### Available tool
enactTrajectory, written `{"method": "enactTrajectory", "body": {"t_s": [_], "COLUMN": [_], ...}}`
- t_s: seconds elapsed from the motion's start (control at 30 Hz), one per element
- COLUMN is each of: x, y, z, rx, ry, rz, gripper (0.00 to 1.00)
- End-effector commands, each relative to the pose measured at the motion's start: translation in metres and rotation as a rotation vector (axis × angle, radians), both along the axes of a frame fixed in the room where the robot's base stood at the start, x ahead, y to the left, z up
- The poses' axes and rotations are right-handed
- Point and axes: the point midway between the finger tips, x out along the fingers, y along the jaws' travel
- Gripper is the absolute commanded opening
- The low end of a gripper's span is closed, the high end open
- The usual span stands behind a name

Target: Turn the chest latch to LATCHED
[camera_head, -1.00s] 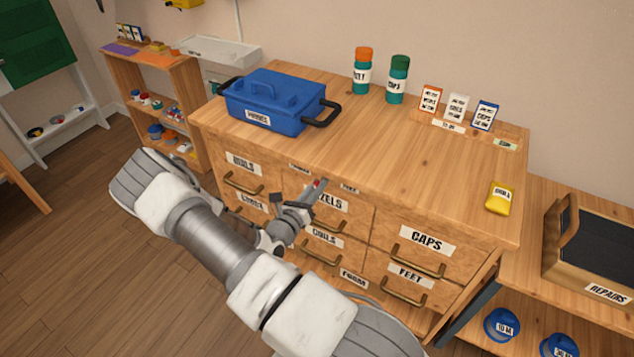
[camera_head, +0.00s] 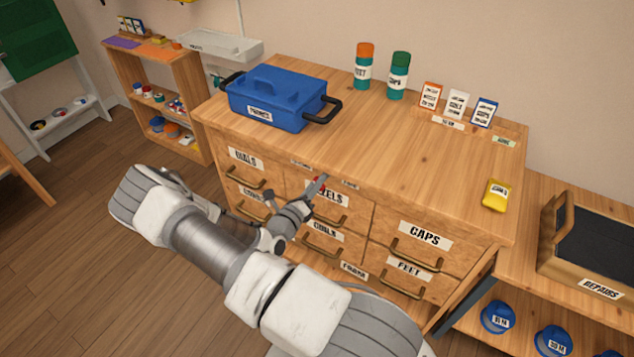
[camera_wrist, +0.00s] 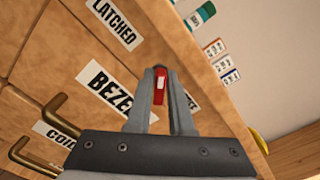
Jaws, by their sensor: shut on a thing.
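The wooden chest (camera_head: 395,205) has a small red latch (camera_wrist: 161,85) at the top of its drawer front, between two small labels. My gripper (camera_head: 319,183) reaches this spot from the front, and its fingertips (camera_wrist: 161,80) are shut on the red latch. Only a red piece with a pale mark shows between the fingers, so the latch's pointing direction is hard to tell. The LATCHED label (camera_wrist: 114,22) is upper left in the wrist view and is the left label (camera_head: 300,165) in the head view. The right label (camera_head: 350,184) is too small to read.
A blue toolbox (camera_head: 275,98) stands on the chest's top at left, with two bottles and small boxes behind. A yellow packet (camera_head: 496,195) lies near the right edge. Drawer handles such as the CAPS handle (camera_head: 418,258) stick out below. The chest top's middle is clear.

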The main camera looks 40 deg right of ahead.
Motion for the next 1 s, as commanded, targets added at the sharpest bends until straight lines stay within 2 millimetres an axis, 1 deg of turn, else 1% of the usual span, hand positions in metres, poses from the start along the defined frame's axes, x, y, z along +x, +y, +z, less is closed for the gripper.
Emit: {"method": "enactTrajectory", "body": {"t_s": [0.27, 0.3, 0.37, 0.4, 0.67, 0.77, 0.87, 0.97, 1.0], "x": [-0.001, -0.001, -0.001, -0.001, -0.001, -0.001, -0.004, -0.012, -0.015], "y": [0.001, 0.001, 0.001, 0.0, 0.0, 0.003, 0.014, 0.031, 0.039], "z": [-0.002, -0.002, -0.002, -0.002, -0.001, -0.001, 0.0, 0.0, 0.0], "rx": [0.004, 0.004, 0.004, 0.004, 0.002, 0.002, 0.003, 0.003, 0.003], "ry": [0.004, 0.004, 0.003, 0.003, 0.001, 0.001, 0.001, 0.002, 0.001], "rz": [-0.002, -0.002, -0.002, -0.001, -0.001, 0.001, 0.003, 0.003, 0.003], "gripper": [0.0, 0.27, 0.38, 0.45, 0.45, 0.45, 0.45, 0.45, 0.45]}}
